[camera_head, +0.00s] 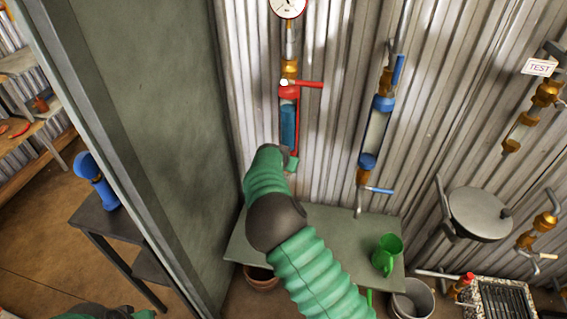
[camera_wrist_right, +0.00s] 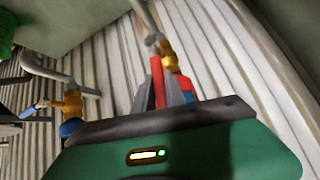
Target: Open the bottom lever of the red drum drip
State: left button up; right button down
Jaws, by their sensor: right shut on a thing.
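The red drum drip (camera_head: 289,112) is mounted upright on the corrugated wall, with a red top cap, a blue-filled sight tube and a red top lever (camera_head: 311,84) pointing right. Its lower end is hidden behind my right arm in the head view. In the right wrist view, the brass bottom valve (camera_wrist_right: 169,58) shows with its red bottom lever (camera_wrist_right: 157,70). My right gripper (camera_wrist_right: 165,88) is shut on that lever, its grey fingers on either side. The gripper itself is mostly hidden in the head view. My left gripper is out of view.
A blue drum drip (camera_head: 376,130) hangs to the right, with blue levers. A metal bucket (camera_head: 412,299) stands on the floor. A grey partition (camera_head: 170,120) closes the left side.

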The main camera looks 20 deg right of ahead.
jog(key=shift+w+a+f, duration=0.1)
jog(key=shift+a+f, duration=0.1)
jog(key=shift+a, duration=0.2)
jog(key=c, duration=1.4)
grip_release()
jog(key=shift+w, duration=0.1)
jog(key=shift+g+h, duration=0.3)
jog(key=shift+d+r, duration=0.1)
jog(key=shift+r, duration=0.05)
